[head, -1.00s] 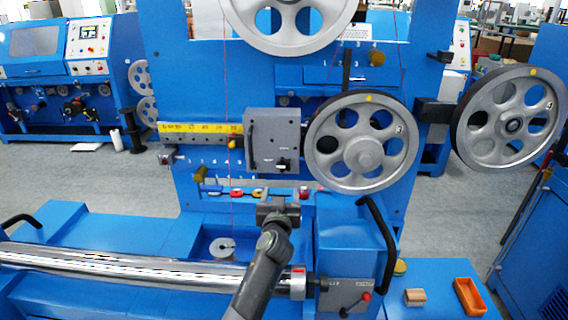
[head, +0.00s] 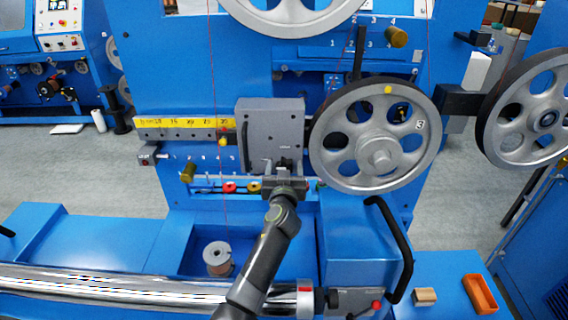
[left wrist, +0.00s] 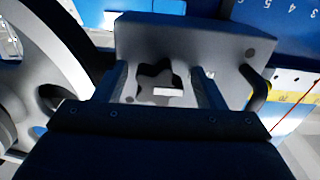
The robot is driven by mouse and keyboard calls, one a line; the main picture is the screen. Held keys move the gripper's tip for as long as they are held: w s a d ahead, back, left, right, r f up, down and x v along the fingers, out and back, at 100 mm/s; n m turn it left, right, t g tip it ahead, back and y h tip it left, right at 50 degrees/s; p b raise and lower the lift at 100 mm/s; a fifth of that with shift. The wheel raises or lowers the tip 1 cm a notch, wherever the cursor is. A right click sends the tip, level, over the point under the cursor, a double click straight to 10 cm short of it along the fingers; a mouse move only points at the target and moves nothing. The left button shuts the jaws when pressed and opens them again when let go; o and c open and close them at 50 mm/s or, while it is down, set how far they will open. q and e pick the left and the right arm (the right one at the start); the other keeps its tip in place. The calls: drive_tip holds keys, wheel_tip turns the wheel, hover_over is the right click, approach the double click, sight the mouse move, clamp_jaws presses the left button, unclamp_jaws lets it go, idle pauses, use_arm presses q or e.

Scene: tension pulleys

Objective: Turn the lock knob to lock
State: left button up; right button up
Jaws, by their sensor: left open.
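The lock knob (left wrist: 153,82) is a dark, lobed knob with a pale bar mark, seen on the grey carriage block in the left wrist view. In the head view the grey block (head: 270,125) is on the yellow-scaled rail, and only the top of the knob (head: 284,162) shows above my gripper. My left gripper (head: 285,174) is open, just in front of the block's lower part. In the left wrist view its two fingers (left wrist: 162,88) stand on either side of the knob, with visible gaps. I cannot tell how deep they reach.
A large spoked pulley (head: 378,148) stands close to the right of the block. A yellow scale (head: 180,124) runs left of it. Below are a chrome roller (head: 130,287), a black curved handle (head: 398,240) and an orange tray (head: 479,293).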

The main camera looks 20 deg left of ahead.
use_arm(q)
drive_tip(key=shift+s+d+r, duration=0.1)
drive_tip(key=shift+s, duration=0.05)
drive_tip(key=shift+c, duration=0.6)
drive_tip(key=c, duration=0.8)
use_arm(e)
drive_tip(key=shift+s+d, duration=0.2)
drive_tip(key=shift+s, duration=0.05)
